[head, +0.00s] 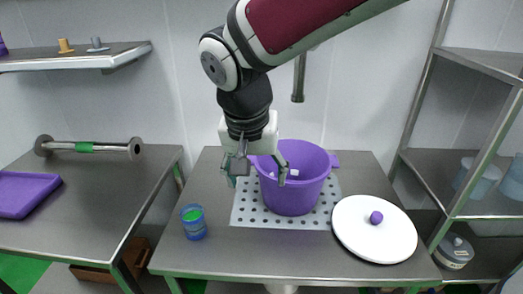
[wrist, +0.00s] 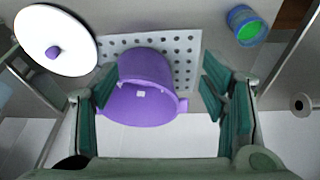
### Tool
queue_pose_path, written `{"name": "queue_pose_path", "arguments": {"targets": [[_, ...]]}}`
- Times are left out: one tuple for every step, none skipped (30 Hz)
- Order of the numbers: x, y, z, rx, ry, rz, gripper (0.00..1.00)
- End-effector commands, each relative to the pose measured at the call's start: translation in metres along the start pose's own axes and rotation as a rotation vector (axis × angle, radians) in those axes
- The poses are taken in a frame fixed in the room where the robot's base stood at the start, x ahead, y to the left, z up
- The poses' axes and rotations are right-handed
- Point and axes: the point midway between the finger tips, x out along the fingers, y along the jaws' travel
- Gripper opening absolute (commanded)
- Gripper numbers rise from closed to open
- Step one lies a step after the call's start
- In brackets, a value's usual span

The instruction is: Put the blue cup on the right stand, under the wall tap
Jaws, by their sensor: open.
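The blue cup (head: 193,222) stands upright on the right metal table, left of the perforated plate, with green inside it. It also shows at the top right of the wrist view (wrist: 246,26). The wall tap (head: 299,80) comes down the back wall, partly behind my arm. Below it, a purple pot (head: 296,190) with side handles stands on the light perforated plate (head: 248,212), which I take to be the right stand. My gripper (head: 262,170) is open and empty, at the pot's near left side in the head view. In the wrist view the pot (wrist: 140,85) appears between the fingers.
A white round lid (head: 352,242) with a purple knob lies right of the pot. The right table's front (head: 290,262) is clear. Shelves (head: 465,205) with containers stand at the right. A left table (head: 75,225) holds a purple tray and a metal bar; a wall shelf (head: 110,58) hangs above.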

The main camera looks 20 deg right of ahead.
Motion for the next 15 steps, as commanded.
{"name": "queue_pose_path", "arguments": {"targets": [[-0.011, 0.022, 0.004, -0.019, -0.001, -0.023, 0.66], [-0.016, 0.033, 0.008, -0.042, -0.002, -0.035, 0.66], [-0.022, 0.048, 0.015, -0.074, -0.002, -0.052, 0.66], [-0.026, 0.058, 0.020, -0.096, -0.002, -0.064, 0.66], [-0.030, 0.067, 0.026, -0.120, 0.001, -0.076, 0.66], [-0.035, 0.080, 0.033, -0.153, 0.008, -0.092, 0.66], [-0.038, 0.088, 0.040, -0.176, 0.013, -0.104, 0.66], [-0.040, 0.096, 0.046, -0.200, 0.020, -0.113, 0.66], [-0.043, 0.105, 0.054, -0.232, 0.031, -0.126, 0.66], [-0.045, 0.111, 0.061, -0.254, 0.039, -0.134, 0.66], [-0.046, 0.116, 0.067, -0.277, 0.046, -0.141, 0.66], [-0.048, 0.122, 0.074, -0.303, 0.057, -0.149, 0.66], [-0.049, 0.126, 0.079, -0.321, 0.065, -0.153, 0.66], [-0.049, 0.129, 0.083, -0.338, 0.073, -0.158, 0.66], [-0.050, 0.132, 0.088, -0.358, 0.081, -0.162, 0.66]]}}
